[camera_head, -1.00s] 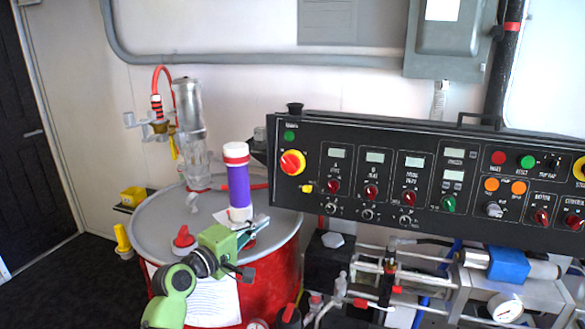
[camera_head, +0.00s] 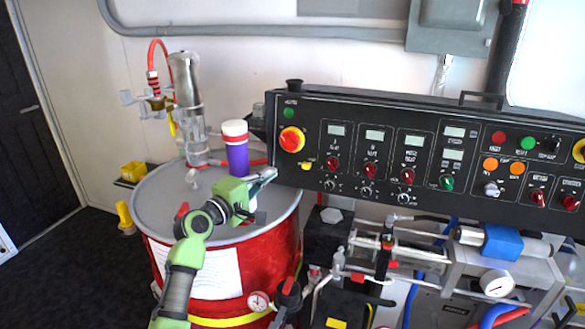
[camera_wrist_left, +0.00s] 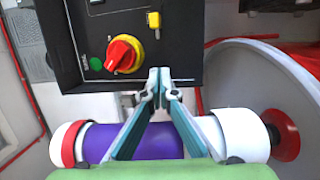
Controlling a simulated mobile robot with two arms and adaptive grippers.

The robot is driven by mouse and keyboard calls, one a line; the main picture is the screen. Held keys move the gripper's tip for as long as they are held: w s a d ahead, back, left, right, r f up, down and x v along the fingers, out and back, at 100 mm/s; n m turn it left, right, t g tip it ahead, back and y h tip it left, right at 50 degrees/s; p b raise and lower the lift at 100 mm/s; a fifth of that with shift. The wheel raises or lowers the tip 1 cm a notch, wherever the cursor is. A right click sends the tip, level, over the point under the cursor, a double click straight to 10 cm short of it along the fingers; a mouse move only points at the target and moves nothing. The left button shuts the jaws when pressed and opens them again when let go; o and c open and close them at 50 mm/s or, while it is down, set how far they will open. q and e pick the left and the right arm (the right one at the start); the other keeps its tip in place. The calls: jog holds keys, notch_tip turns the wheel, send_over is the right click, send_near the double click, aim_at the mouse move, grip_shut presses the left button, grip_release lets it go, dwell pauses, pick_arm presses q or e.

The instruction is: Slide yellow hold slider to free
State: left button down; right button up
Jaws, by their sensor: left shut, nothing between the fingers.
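The yellow slider (camera_head: 306,165) is a small tab on the lower left of the black control panel (camera_head: 380,115), below the red-and-yellow rotary switch (camera_head: 291,140). It also shows in the left wrist view (camera_wrist_left: 153,21), to the right of the red knob. My left gripper (camera_head: 272,175) is shut and empty, its tips close to the panel's lower left edge, left of and slightly below the slider. In the wrist view the fingertips (camera_wrist_left: 159,74) meet just below the slider, apart from it. My right gripper is not in view.
A purple bottle with a white cap (camera_head: 236,146) stands on the red drum (camera_head: 215,270), behind my left gripper. A green button (camera_wrist_left: 97,64) is beside the rotary switch.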

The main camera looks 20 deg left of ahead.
aim_at(307, 166)
pick_arm(q)
jog(key=x, duration=0.5)
jog(key=shift+w+d+r+p, duration=0.1)
jog(key=shift+w+p, duration=0.1)
jog(key=shift+p, duration=0.15)
jog(key=d+p, duration=0.1)
jog(key=d, duration=0.1)
jog(key=shift+s+d, duration=0.1)
jog(key=shift+d, duration=0.2)
jog(key=shift+s+d+p, duration=0.15)
jog(key=shift+d+p, duration=0.25)
jog(key=shift+d, duration=0.2)
